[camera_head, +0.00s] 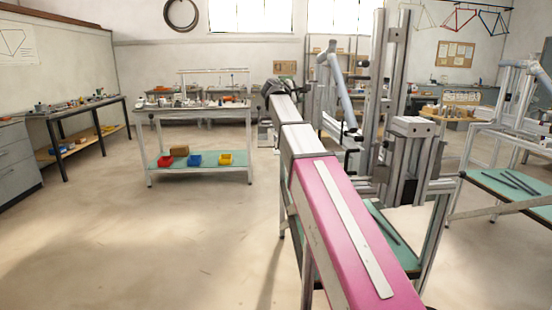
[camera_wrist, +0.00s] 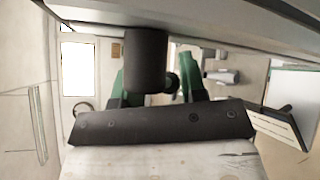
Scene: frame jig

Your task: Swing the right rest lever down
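My gripper (camera_head: 274,90) is at the far end of my pink arm, beside the left side of the aluminium frame jig (camera_head: 376,100). In the wrist view its two green fingers (camera_wrist: 160,90) stand apart, above its dark body. A dark cylinder (camera_wrist: 146,58) hangs below a pale metal beam (camera_wrist: 215,25) and covers part of the left finger. The cylinder may belong to the right rest lever, but I cannot tell. A small dark green round part (camera_wrist: 172,82) shows beside it. No contact between fingers and cylinder can be made out. The lever is not clearly visible in the head view.
A grey-blue tube (camera_head: 341,90) slants down across the jig. Upright posts (camera_head: 398,65) stand close to the right of my arm. A workbench with coloured bins (camera_head: 195,160) stands behind to the left. The floor (camera_head: 160,235) at the left is clear.

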